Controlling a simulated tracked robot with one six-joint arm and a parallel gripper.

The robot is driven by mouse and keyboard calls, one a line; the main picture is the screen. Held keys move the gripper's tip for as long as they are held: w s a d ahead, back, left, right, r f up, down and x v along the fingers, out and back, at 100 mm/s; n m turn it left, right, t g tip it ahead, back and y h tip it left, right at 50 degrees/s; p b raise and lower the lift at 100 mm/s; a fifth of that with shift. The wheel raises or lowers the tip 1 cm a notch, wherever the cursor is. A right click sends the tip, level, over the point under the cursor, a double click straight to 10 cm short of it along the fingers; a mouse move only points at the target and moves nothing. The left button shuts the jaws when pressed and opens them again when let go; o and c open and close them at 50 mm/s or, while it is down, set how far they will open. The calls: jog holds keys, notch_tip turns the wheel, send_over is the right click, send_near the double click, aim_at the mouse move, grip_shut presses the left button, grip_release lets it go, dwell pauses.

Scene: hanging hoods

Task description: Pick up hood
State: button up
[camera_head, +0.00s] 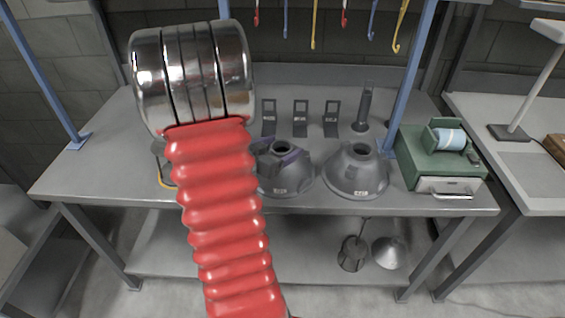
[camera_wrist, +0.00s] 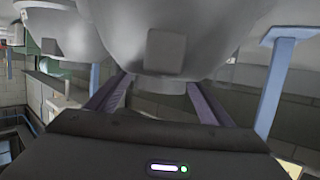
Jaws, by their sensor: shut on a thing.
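Two grey cone-shaped hoods stand side by side on the grey workbench. The left hood (camera_head: 287,181) is partly hidden behind my red arm. My gripper (camera_head: 284,156) is at the neck of this left hood, with a purple finger showing beside it. In the wrist view the two purple fingers of my gripper (camera_wrist: 160,86) lie on either side of the neck of the hood (camera_wrist: 165,40), shut on it. The right hood (camera_head: 357,176) stands free, and a second hood (camera_wrist: 65,32) also shows at the left of the wrist view.
The workbench (camera_head: 430,200) holds several small dark stands behind the hoods and a green machine (camera_head: 420,160) at the right. Blue posts rise from the bench. Several coloured hooks hang above. A small cone (camera_head: 388,253) and a dark frame (camera_head: 351,254) are on the lower shelf.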

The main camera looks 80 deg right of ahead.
jog(key=shift+s+a+f, duration=0.1)
jog(key=shift+a+f, duration=0.1)
jog(key=shift+f, duration=0.25)
grip_shut()
notch_tip(320, 180, up, 11)
jog(key=shift+d+f, duration=0.2)
dwell(0.8)
